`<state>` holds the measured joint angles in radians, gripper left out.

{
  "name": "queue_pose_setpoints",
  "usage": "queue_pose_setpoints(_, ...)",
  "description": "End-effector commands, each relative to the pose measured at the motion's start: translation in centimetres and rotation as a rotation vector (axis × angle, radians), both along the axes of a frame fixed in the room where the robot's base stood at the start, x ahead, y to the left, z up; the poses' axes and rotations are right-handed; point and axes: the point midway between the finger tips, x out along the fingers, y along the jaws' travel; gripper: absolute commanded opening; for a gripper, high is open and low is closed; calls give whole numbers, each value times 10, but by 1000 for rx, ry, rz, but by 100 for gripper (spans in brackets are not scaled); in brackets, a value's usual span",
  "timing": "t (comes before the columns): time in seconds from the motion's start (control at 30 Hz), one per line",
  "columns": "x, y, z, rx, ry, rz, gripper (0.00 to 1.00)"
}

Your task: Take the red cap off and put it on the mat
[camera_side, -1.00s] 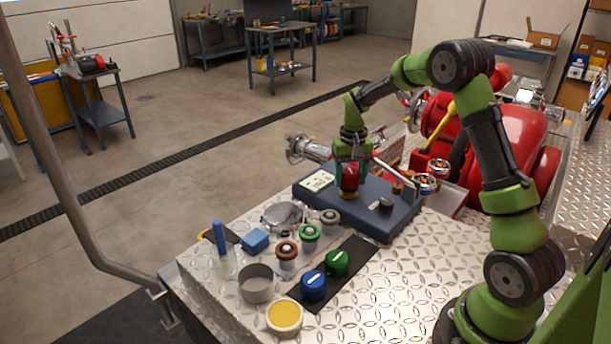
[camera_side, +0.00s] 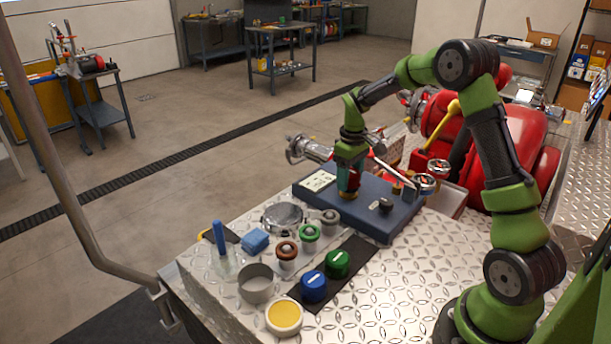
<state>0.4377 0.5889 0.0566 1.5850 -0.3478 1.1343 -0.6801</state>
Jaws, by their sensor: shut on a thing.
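The red cap (camera_side: 353,181) is between the fingers of my gripper (camera_side: 349,182), above the blue panel box (camera_side: 372,212). My gripper points down and is shut on the cap. A brass-coloured fitting (camera_side: 348,194) shows just under the cap; I cannot tell whether the cap still touches it. The dark mat (camera_side: 357,252) lies on the diamond-plate deck in front of the box. A blue cap (camera_side: 314,286) and a green cap (camera_side: 337,264) stand on the mat.
Left of the mat stand a brown-topped jar (camera_side: 287,252), a green-topped jar (camera_side: 309,235), a grey cup (camera_side: 256,284), a yellow-filled dish (camera_side: 284,317), a blue sponge (camera_side: 255,240) and a metal lid (camera_side: 283,217). A black knob (camera_side: 385,205) rises from the box. The mat's far end is bare.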

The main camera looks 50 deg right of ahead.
Motion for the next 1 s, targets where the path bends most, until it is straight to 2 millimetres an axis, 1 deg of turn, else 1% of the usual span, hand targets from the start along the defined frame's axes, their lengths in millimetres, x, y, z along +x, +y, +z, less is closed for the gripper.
queue_pose_setpoints(0.27, 0, 0, 2, 1, -1, -4, 23)
queue_pose_setpoints(1.0, 0, 0, 24, 1, -1, -6, 23)
